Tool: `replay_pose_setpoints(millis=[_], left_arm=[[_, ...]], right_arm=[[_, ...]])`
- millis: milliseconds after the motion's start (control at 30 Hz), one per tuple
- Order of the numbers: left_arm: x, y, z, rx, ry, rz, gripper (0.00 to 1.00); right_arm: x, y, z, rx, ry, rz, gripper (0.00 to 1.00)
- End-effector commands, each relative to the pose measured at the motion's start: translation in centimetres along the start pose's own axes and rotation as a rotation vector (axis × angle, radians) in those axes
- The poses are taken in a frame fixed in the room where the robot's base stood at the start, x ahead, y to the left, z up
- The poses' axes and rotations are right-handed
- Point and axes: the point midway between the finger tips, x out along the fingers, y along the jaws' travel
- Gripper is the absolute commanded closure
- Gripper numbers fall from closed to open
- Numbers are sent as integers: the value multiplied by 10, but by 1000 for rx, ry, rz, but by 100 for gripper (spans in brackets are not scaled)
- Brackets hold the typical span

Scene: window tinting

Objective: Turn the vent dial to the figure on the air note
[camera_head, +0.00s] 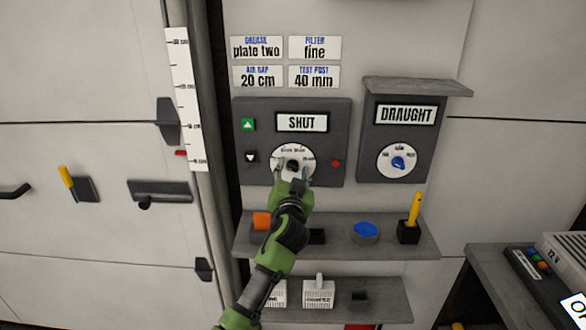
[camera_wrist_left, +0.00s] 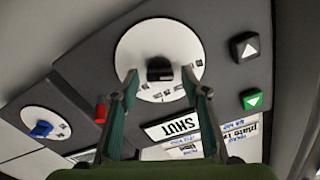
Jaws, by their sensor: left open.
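A white round dial (camera_head: 281,155) with a black knob (camera_head: 292,165) sits on the dark panel whose display (camera_head: 302,122) reads SHUT. The marks round its rim are too small to read surely. My left gripper (camera_head: 293,176) is open in front of this dial. In the left wrist view the fingers (camera_wrist_left: 160,78) stand on either side of the black knob (camera_wrist_left: 160,66), with gaps showing; I cannot tell the depth between tips and knob. The air note (camera_head: 257,77) reads "AIR GAP 20 cm". My right gripper is not in view.
A DRAUGHT panel (camera_head: 405,113) with a blue-knobbed dial (camera_head: 398,161) is to the right. A green up button (camera_head: 248,125), a down button (camera_head: 251,157) and a red knob (camera_head: 336,164) flank the dial. A shelf (camera_head: 385,244) below holds a blue disc (camera_head: 366,230) and a yellow-handled tool (camera_head: 415,208).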

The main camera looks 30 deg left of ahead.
Motion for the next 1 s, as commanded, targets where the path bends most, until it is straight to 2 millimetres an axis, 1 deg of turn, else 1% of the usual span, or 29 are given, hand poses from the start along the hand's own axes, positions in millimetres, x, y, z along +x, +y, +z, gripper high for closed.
replay_pose_setpoints(millis=[300, 333, 367, 400, 467, 767, 1000], left_arm=[[3, 0, 0, 0, 0, 0, 58], [3, 0, 0, 0, 0, 0, 64], [3, 0, 0, 0, 0, 0, 71], [2, 0, 0, 0, 0, 0, 82], [2, 0, 0, 0, 0, 0, 97], [2, 0, 0, 16, -1, 0, 97], [2, 1, 0, 114, -1, 1, 97]], right_arm=[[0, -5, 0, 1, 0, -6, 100], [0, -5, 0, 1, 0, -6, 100], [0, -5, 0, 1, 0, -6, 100], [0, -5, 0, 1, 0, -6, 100], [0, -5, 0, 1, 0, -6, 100], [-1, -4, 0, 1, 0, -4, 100], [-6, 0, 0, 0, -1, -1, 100]])
